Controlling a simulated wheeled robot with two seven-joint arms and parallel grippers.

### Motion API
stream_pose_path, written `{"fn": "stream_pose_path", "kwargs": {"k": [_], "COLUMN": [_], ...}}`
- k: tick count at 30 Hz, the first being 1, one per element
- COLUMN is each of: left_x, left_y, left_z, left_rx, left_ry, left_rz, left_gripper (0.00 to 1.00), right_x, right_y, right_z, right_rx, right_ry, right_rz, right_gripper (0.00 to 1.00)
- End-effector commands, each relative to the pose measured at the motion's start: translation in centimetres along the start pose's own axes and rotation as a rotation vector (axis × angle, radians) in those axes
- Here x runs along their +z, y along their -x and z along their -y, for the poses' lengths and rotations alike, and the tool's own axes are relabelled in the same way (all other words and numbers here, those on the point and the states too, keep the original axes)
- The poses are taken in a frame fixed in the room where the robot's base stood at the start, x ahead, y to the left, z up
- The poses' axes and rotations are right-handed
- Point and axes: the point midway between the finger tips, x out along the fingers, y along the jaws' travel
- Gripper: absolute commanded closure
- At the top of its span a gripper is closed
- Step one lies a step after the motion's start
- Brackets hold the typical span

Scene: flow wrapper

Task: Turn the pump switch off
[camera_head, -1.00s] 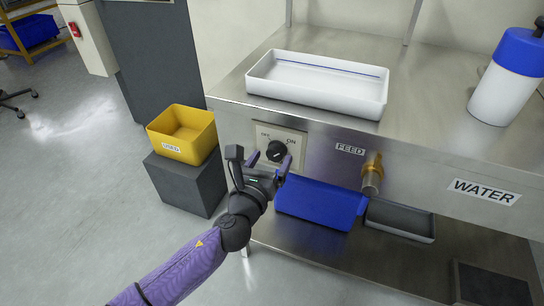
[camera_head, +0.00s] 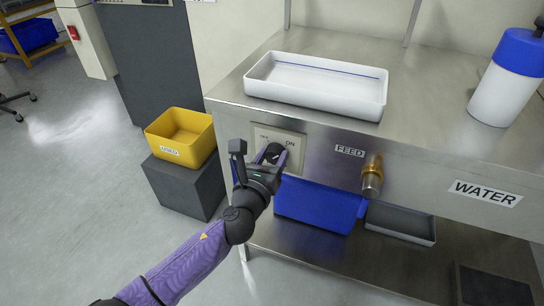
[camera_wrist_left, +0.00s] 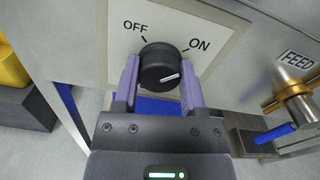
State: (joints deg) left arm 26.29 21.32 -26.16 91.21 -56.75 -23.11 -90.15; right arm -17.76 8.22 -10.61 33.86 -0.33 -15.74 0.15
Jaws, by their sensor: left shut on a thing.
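The pump switch is a round black knob (camera_wrist_left: 160,66) on a pale plate (camera_wrist_left: 215,30) marked OFF and ON, set in the steel front of the bench. In the left wrist view the knob's white pointer line points to the right, toward the ON mark. In the head view the knob (camera_head: 272,152) is partly covered by my gripper. My left gripper (camera_head: 270,160) is shut on the knob, with one purple finger on each side of it in the left wrist view (camera_wrist_left: 158,82). My right gripper is in neither view.
A white tray (camera_head: 262,97) stands on the bench above the switch. A brass FEED valve (camera_head: 372,178) sticks out to the right. A blue bin (camera_head: 310,205) is below. A yellow bin (camera_head: 200,148) on a grey block (camera_head: 190,188) stands at the left.

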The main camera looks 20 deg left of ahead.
Motion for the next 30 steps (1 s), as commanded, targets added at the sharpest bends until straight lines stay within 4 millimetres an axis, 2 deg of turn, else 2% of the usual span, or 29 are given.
{"fn": "stream_pose_path", "kwargs": {"k": [11, 30], "left_x": [-0.02, -0.11], "left_y": [0.01, 0.03], "left_z": [-0.04, -0.19], "left_rx": [0.000, 0.001], "left_ry": [0.153, 0.752], "left_rz": [-0.001, -0.001], "left_gripper": [1.00, 1.00], "right_x": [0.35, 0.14], "right_y": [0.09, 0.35], "right_z": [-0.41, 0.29], "right_rx": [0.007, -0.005], "right_ry": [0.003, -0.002], "right_rz": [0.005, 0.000], "right_gripper": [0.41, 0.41]}}
